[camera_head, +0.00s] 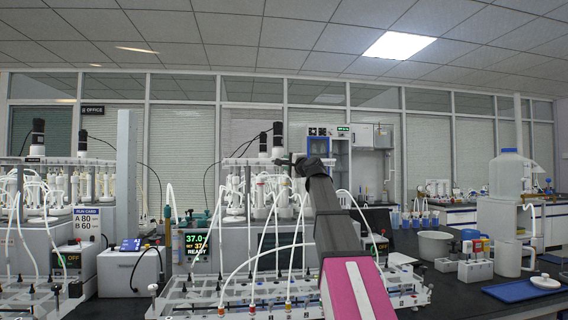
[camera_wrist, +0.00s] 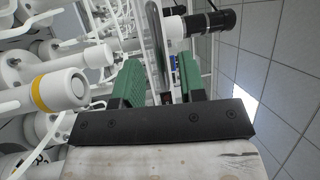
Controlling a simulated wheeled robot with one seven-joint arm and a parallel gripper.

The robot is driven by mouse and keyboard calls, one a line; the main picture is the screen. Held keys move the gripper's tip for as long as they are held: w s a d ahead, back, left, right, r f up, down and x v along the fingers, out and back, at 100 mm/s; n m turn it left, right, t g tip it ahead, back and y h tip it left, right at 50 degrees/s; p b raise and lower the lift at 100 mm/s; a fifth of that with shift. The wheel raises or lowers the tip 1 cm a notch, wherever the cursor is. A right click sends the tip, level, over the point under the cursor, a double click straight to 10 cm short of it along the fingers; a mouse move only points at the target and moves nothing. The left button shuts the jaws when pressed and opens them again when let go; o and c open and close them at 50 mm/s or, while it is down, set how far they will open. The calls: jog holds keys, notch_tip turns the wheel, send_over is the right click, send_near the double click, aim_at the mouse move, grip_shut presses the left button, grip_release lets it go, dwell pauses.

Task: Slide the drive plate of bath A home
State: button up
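Two bath units with white reactors and flat top plates show in the head view, one at centre (camera_head: 250,161) and one at left (camera_head: 60,160). I cannot read which is bath A, and the drive plate is not clearly distinct. My gripper (camera_head: 291,160) is at the centre unit's top plate, beside its black motor (camera_head: 278,138). In the wrist view my gripper (camera_wrist: 160,72) has its green finger pads apart. A bent metal bar (camera_wrist: 149,55) shows between them, apparently not clamped. The black motor (camera_wrist: 214,22) lies beyond the right finger; a reactor with a yellow ring (camera_wrist: 58,89) is at left.
A tubing rack (camera_head: 235,298) fills the bench front below my arm. The run card (camera_head: 87,222) reads A 80, B 60. A display (camera_head: 197,246) reads 37.0, READY. A white carboy (camera_head: 510,172) and blue tray (camera_head: 522,290) stand at right.

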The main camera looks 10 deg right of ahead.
jog(key=x, duration=0.3)
jog(key=shift+w+a, duration=0.1)
jog(key=shift+w, duration=0.2)
grip_shut()
jog(key=s, duration=1.4)
grip_release()
jog(key=shift+s, duration=0.1)
